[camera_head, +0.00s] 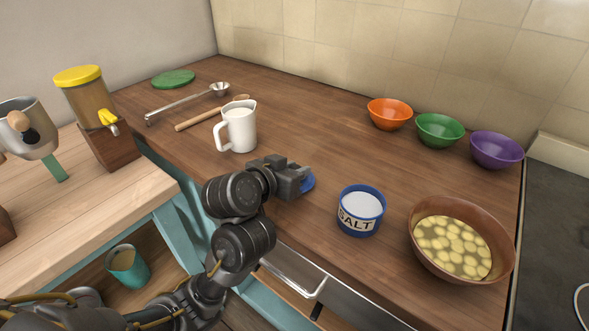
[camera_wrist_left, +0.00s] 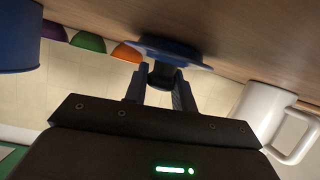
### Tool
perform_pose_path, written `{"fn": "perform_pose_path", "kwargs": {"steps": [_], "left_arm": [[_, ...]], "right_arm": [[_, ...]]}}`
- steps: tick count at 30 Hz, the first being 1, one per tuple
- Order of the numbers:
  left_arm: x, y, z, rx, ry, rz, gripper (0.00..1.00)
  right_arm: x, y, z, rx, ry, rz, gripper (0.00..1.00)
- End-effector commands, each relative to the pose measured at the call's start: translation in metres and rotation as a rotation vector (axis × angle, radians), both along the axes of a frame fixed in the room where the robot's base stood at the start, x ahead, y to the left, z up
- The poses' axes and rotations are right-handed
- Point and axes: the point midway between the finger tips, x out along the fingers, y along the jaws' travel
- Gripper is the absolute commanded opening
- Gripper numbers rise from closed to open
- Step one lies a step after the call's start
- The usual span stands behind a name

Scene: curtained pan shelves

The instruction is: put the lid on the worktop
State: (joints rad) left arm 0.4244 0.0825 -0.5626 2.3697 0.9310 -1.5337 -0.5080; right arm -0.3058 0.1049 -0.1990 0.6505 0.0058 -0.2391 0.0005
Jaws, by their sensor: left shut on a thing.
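The blue lid (camera_head: 309,183) is mostly hidden behind my left gripper (camera_head: 299,177) in the head view. In the left wrist view my left gripper (camera_wrist_left: 161,82) is shut on the lid's knob, and the lid's flat disc (camera_wrist_left: 185,52) lies close against the worktop. I cannot tell whether it touches. The worktop (camera_head: 310,130) is brown wood. The blue salt jar (camera_head: 362,225), labelled SALT, stands open to the right of the gripper, with white salt inside; its blue wall also shows in the left wrist view (camera_wrist_left: 18,38). My right gripper is not in view.
A white jug (camera_head: 240,132) stands left of the gripper, with a wooden spoon (camera_head: 205,115) and a ladle (camera_head: 185,105) behind. A brown bowl of sliced food (camera_head: 420,250) is at right. Orange (camera_head: 390,118), green (camera_head: 440,133) and purple (camera_head: 496,153) bowls line the back.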

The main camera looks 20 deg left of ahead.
Motion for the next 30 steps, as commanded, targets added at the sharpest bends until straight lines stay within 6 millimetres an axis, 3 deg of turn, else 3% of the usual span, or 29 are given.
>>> {"fn": "perform_pose_path", "kwargs": {"steps": [3,4,9,21,25,30], "left_arm": [[-0.0001,0.0,-0.0025,0.0,0.0,0.0,0.03],[0.0,-0.0001,-0.0018,0.0,0.0,0.0,0.29],[0.0,0.0,-0.0016,0.0,0.0,0.0,0.51],[0.0,-0.0001,-0.0017,0.0,0.0,0.0,0.51],[-0.0001,0.0,-0.0017,0.0,0.0,0.0,0.34],[0.0,0.0001,-0.0016,0.0,0.0,0.0,0.33]], "right_arm": [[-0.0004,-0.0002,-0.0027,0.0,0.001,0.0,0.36],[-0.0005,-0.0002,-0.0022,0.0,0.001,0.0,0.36],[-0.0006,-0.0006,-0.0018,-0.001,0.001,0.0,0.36],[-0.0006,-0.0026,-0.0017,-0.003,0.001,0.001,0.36],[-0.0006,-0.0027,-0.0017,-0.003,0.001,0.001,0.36],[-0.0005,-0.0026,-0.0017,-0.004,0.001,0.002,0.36]]}}
